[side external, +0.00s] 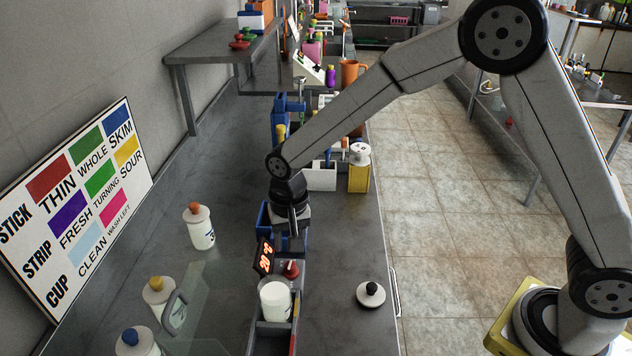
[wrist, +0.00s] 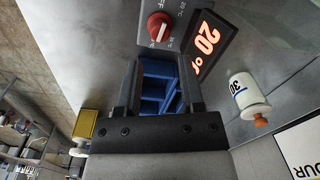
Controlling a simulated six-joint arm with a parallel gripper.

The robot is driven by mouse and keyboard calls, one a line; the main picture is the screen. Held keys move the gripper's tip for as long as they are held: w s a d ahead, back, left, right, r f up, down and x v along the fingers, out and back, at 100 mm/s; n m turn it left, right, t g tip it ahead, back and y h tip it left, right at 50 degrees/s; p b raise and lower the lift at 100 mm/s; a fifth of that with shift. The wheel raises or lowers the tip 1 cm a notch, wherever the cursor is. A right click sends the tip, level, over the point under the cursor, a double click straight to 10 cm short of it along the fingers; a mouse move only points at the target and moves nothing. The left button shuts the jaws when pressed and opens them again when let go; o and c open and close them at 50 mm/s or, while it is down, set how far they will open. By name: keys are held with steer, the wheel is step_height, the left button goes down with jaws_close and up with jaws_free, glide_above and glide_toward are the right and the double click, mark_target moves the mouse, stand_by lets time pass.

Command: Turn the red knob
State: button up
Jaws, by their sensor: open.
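The red knob (wrist: 160,27) sits on a grey dial plate with printed temperature marks, at the top of the wrist view. A white pointer mark shows on it. In the side view the red knob (side external: 291,270) is just right of a black display (side external: 264,257) with glowing orange digits. The display (wrist: 207,43) also shows in the wrist view and reads 20 and a unit. My gripper (side external: 290,233) hangs above and behind the knob. In the wrist view my gripper (wrist: 162,75) has its two fingers apart, empty, and clear of the knob.
A white cup (side external: 275,302) stands just in front of the knob. A blue bin (wrist: 158,88) lies beyond my fingers. White bottles with coloured caps, such as the orange-capped one (side external: 201,230), stand left. A black-knobbed lid (side external: 371,294) lies right. A yellow container (side external: 359,172) stands behind.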

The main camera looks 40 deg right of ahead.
mark_target(290, 264)
steer(key=shift+a+f, duration=0.1)
steer(key=shift+f, duration=3.15)
jaws_close()
